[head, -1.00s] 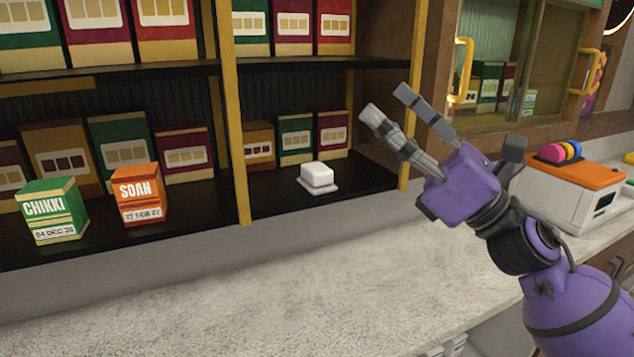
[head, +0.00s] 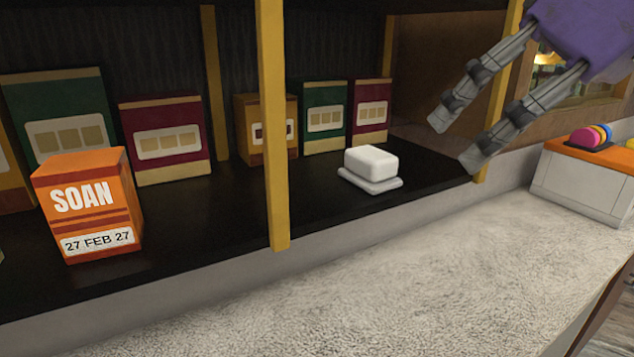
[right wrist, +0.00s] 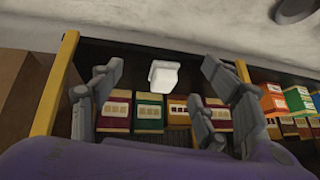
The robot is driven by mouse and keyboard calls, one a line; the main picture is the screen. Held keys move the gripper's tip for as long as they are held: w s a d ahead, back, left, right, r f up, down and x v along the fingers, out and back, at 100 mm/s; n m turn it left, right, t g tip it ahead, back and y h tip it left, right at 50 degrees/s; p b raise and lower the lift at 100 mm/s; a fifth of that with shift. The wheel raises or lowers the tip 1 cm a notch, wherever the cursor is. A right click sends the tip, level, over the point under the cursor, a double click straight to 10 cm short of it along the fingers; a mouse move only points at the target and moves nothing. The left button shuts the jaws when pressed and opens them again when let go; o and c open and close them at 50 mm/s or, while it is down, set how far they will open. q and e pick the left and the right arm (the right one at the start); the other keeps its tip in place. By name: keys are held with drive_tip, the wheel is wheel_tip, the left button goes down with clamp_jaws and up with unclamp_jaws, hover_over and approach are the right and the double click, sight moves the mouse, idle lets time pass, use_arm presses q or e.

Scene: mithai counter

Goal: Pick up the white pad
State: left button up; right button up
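The white pad (head: 371,183) is a thin slab lying on the black lower shelf, with a white block (head: 371,162) on top of it. In the right wrist view the white block and pad (right wrist: 164,73) show between and beyond my fingers. My left gripper is not in view.
A yellow post (head: 273,130) stands left of the pad, another (head: 497,90) near my right gripper. Several boxes stand behind the pad. An orange SOAN box (head: 88,205) is on the left.

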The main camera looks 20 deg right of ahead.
wheel_tip(320, 180, down, 3)
drive_tip(key=p, duration=0.3)
approach(376, 152)
drive_tip(key=x, duration=0.5)
drive_tip(key=shift+s+d+f, duration=0.15)
drive_tip(key=shift+s+d, duration=0.05)
drive_tip(key=shift+s, duration=0.1)
drive_tip(key=shift+w+a+f, duration=0.1)
drive_tip(key=shift+w, duration=0.3)
drive_tip(key=shift+w+a, duration=0.2)
drive_tip(key=x, duration=0.4)
drive_tip(key=shift+w+f, duration=0.25)
drive_tip(key=shift+f, duration=0.2)
drive_tip(key=c, duration=1.2)
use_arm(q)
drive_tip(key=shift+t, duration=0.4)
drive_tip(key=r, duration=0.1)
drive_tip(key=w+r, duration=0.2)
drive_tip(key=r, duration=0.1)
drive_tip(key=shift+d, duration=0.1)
use_arm(e)
drive_tip(key=shift+s, duration=0.1)
drive_tip(key=shift+c, duration=0.2)
